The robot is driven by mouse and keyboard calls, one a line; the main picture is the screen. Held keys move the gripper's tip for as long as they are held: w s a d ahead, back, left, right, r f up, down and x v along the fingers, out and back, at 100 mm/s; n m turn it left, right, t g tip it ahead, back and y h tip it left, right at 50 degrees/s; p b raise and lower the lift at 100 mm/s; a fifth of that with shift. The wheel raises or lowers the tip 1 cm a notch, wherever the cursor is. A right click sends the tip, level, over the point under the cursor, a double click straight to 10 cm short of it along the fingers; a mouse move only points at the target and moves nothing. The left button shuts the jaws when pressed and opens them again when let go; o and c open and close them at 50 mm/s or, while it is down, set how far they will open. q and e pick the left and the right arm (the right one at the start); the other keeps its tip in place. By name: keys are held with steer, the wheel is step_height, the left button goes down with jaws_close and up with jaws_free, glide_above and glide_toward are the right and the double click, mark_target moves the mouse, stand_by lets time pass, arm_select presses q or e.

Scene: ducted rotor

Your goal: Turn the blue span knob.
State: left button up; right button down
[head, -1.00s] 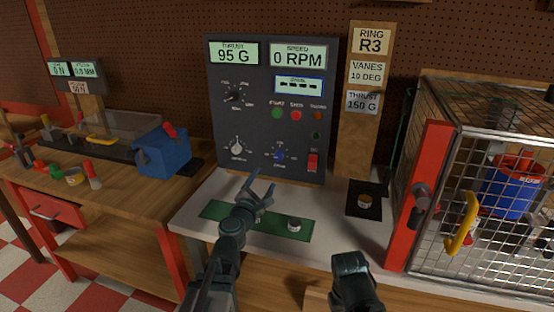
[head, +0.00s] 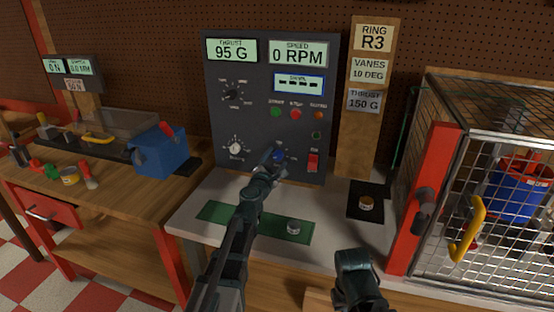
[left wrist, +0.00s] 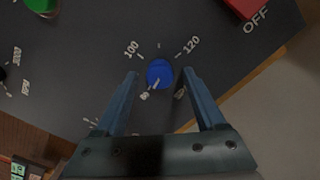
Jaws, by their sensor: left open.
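The blue span knob (head: 279,155) sits low on the dark control panel (head: 225,125), partly behind my left gripper in the head view. The knob also shows in the left wrist view (left wrist: 160,73), among dial marks such as 100 and 120. My left gripper (head: 270,160) is open at the panel. In the left wrist view its fingers (left wrist: 160,78) appear one on each side of the knob, with gaps; I cannot tell whether they reach its depth. The panel reads 95 G and 0 RPM, with dashes below. My right gripper (head: 353,264) is low at the front; its jaws are unclear.
A red switch (head: 313,162) marked OFF and a grey-white knob (head: 235,147) flank the blue knob. A green mat (head: 215,211) lies on the bench below. A wire cage (head: 480,110) with a red frame stands at the right. A blue box (head: 160,155) is at the left.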

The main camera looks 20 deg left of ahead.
arm_select(q)
jaws_close()
steer(key=shift+m, duration=2)
jaws_free()
steer(key=shift+s, duration=0.1)
